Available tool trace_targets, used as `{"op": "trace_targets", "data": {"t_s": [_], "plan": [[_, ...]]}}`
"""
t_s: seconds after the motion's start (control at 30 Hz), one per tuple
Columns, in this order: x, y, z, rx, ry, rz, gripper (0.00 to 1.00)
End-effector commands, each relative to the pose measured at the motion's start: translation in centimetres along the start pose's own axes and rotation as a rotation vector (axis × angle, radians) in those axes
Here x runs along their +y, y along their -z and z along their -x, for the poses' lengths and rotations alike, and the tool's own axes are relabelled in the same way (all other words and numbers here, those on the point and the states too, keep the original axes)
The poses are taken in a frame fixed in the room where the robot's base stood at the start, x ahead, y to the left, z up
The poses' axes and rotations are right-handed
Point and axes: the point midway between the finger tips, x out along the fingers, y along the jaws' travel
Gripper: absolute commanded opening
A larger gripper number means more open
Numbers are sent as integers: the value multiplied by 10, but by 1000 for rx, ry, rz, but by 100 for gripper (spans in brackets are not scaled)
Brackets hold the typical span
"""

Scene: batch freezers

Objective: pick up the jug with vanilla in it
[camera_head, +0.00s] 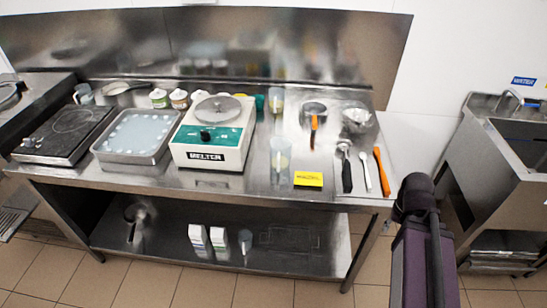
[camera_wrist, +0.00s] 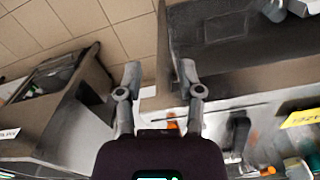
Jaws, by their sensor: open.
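My gripper (camera_wrist: 160,82) is open and empty in the wrist view, above the front right edge of the steel table. It does not show in the head view. In the head view, a clear jug (camera_head: 280,157) stands on the table right of the melter, behind a yellow label (camera_head: 308,179). Another clear vessel (camera_head: 277,100) stands farther back. A small clear vessel (camera_head: 246,241) stands on the lower shelf. I cannot tell which holds vanilla. The yellow label also shows in the wrist view (camera_wrist: 303,118), cut off by the frame edge.
The melter (camera_head: 215,145), a steel tray (camera_head: 133,139) and a hot plate (camera_head: 66,135) fill the table's left half. Black, white and orange utensils (camera_head: 365,170) lie at the right end. A sink (camera_head: 515,145) stands at right, with tiled floor between.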

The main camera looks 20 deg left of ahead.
Motion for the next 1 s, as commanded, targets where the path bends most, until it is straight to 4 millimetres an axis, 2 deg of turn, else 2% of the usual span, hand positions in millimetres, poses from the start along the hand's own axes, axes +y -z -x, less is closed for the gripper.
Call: {"op": "trace_targets", "data": {"t_s": [0.27,0.3,0.37,0.67,1.0], "plan": [[-9,8,0,8,-38,86,48],[3,11,0,10,-51,110,48],[1,16,0,13,-76,164,48],[-48,47,4,29,-259,566,48],[-123,79,17,21,-513,1068,48]]}}
